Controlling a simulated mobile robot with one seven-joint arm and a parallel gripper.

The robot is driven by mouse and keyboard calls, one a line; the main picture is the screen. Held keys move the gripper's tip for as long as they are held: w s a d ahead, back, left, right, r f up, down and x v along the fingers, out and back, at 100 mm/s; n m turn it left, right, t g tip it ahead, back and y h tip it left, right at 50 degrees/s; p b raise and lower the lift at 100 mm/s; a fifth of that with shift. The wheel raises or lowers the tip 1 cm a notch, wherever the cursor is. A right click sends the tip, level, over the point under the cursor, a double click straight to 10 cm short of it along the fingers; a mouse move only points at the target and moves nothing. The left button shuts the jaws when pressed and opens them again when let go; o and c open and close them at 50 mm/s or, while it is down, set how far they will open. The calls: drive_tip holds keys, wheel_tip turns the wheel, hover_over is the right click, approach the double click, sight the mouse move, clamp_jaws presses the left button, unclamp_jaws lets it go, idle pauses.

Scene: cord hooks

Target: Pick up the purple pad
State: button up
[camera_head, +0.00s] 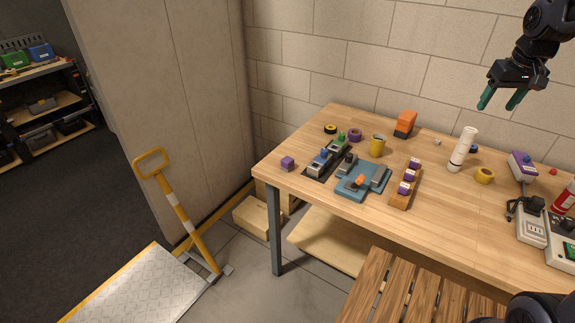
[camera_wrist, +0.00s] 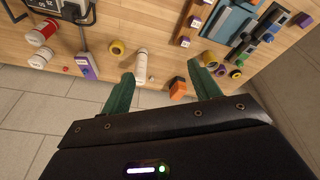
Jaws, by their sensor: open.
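Several purple things are on the wooden table, and I cannot tell for certain which is the pad. A small purple block (camera_head: 287,163) lies alone at the table's left end; it also shows in the wrist view (camera_wrist: 303,19). Purple-and-white pieces (camera_head: 404,188) sit in a row on a wooden rack. A purple-topped device (camera_head: 523,165) stands at the right and shows in the wrist view (camera_wrist: 88,66). My gripper (camera_head: 497,104) is open and empty, high above the table's back right, apart from all of them. Its green fingers show in the wrist view (camera_wrist: 161,72).
A white cylinder (camera_head: 462,149) stands upright below my gripper, with a yellow roll (camera_head: 484,176) beside it. A yellow mug (camera_head: 377,145), an orange-and-black object (camera_head: 405,124) and a blue fixture (camera_head: 361,182) crowd the middle. A block wall stands behind.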

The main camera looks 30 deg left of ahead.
drive_tip(key=w+a+f+n+g, duration=0.1)
drive_tip(key=w+a+f+n, duration=0.1)
drive_tip(key=a, duration=0.7)
drive_tip(key=w+a+f+n, duration=0.1)
drive_tip(key=w+a+f, duration=0.1)
drive_tip(key=a, duration=0.6)
drive_tip(key=n+g+h, duration=0.1)
drive_tip(key=n+g, duration=0.1)
drive_tip(key=n, duration=0.5)
approach(287, 159)
drive_tip(key=shift+d, duration=0.1)
drive_tip(key=shift+s+a+f, duration=0.15)
drive_tip(key=shift+a+f, duration=0.1)
drive_tip(key=shift+f, duration=0.25)
drive_tip(key=f, duration=1)
drive_tip(key=shift+d+f, duration=0.1)
drive_tip(key=shift+d, duration=0.2)
drive_tip(key=c, duration=1.1)
